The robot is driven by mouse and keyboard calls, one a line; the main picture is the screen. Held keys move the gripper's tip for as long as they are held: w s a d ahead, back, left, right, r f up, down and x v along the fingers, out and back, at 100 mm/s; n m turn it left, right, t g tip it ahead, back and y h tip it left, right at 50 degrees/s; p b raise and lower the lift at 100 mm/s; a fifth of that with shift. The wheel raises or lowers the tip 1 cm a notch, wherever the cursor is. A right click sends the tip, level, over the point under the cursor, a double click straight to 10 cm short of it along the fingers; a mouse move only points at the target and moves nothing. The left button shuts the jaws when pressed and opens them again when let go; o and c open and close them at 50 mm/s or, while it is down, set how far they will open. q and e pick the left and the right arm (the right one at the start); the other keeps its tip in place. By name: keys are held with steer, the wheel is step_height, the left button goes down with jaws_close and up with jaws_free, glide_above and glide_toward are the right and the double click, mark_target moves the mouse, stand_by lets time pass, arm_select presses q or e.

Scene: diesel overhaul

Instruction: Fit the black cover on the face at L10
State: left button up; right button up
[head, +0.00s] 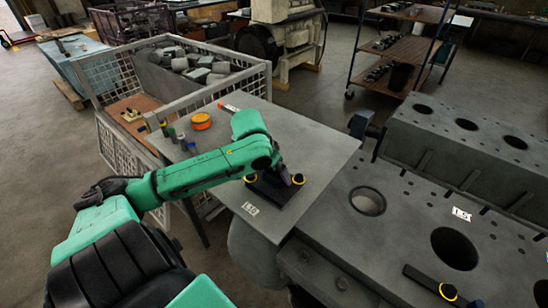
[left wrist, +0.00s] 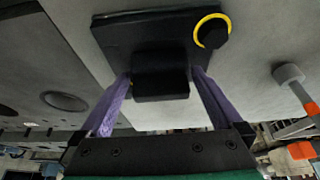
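The black cover (head: 268,190) is a flat dark plate with a raised block and yellow-ringed knobs, lying on the grey table in the head view. In the left wrist view the cover (left wrist: 120,35) fills the upper middle, with one yellow ring at its right. My left gripper (head: 288,178) is over it; in the wrist view its purple fingers (left wrist: 162,90) lie along both sides of the block, apparently touching it. The arm hides part of the cover in the head view. I cannot read any label as L10. My right gripper is out of view.
The grey table (head: 315,135) holds an orange round tin (head: 201,121) and small cylinders. An engine block (head: 400,215) with round bores adjoins it at right; a dark bar with a yellow-ringed knob (head: 448,291) lies on it. A wire crate (head: 125,150) stands behind left.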

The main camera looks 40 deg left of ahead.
arm_select(q)
steer(key=shift+r, duration=0.1)
steer(key=v, duration=1.4)
steer(key=shift+r, duration=0.25)
steer(key=shift+f, duration=0.1)
